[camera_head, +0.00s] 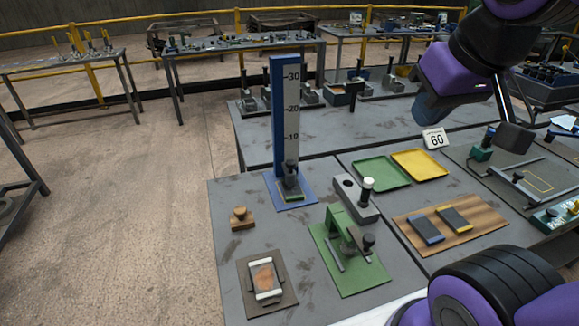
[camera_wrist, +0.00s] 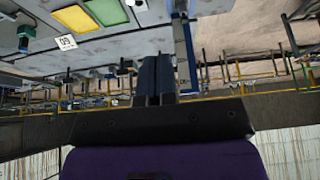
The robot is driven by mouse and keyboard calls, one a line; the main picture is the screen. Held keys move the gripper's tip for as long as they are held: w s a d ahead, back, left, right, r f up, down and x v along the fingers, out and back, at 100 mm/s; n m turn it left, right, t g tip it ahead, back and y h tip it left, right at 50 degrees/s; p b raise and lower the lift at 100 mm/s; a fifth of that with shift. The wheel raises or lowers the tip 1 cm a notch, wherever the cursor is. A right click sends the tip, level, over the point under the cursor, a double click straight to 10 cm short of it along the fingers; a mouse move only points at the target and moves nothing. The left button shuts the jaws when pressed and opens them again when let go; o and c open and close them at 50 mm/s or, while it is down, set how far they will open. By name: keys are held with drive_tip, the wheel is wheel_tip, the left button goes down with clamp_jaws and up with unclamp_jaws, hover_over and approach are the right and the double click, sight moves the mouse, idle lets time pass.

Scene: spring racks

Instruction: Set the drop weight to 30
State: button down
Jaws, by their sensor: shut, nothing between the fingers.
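The drop weight stand is a tall blue column (camera_head: 285,115) with a pale scale marked 10, 20 and 30, upright on a blue base. A dark weight with a black knob (camera_head: 290,178) sits low on the column, well below the 10 mark, above a small green pad. The column (camera_wrist: 185,50) also shows in the upside-down wrist view, beside my fingers. My gripper (camera_head: 431,108) is raised above the bench at the upper right of the head view, well apart from the column. Its fingers (camera_wrist: 156,60) are together and empty in the wrist view.
A card reading 60 (camera_head: 435,138) stands behind the green tray (camera_head: 381,172) and yellow tray (camera_head: 419,163).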

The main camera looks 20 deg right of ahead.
drive_tip(key=c, duration=1.3)
unclamp_jaws()
drive_tip(key=shift+w, duration=0.15)
drive_tip(key=o, duration=0.5)
drive_tip(key=shift+w+a+r+n, duration=0.1)
drive_tip(key=shift+w+r+n, duration=0.05)
drive_tip(key=shift+w, duration=0.4)
drive_tip(key=shift+w+r+n, duration=0.1)
drive_tip(key=shift+w+n, duration=0.05)
drive_tip(key=shift+w, duration=0.4)
drive_tip(key=n+g, duration=0.5)
drive_tip(key=n, duration=0.3)
hover_over(291, 162)
wheel_tip(291, 162, down, 24)
wheel_tip(291, 162, down, 10)
drive_tip(key=shift+w, duration=0.15)
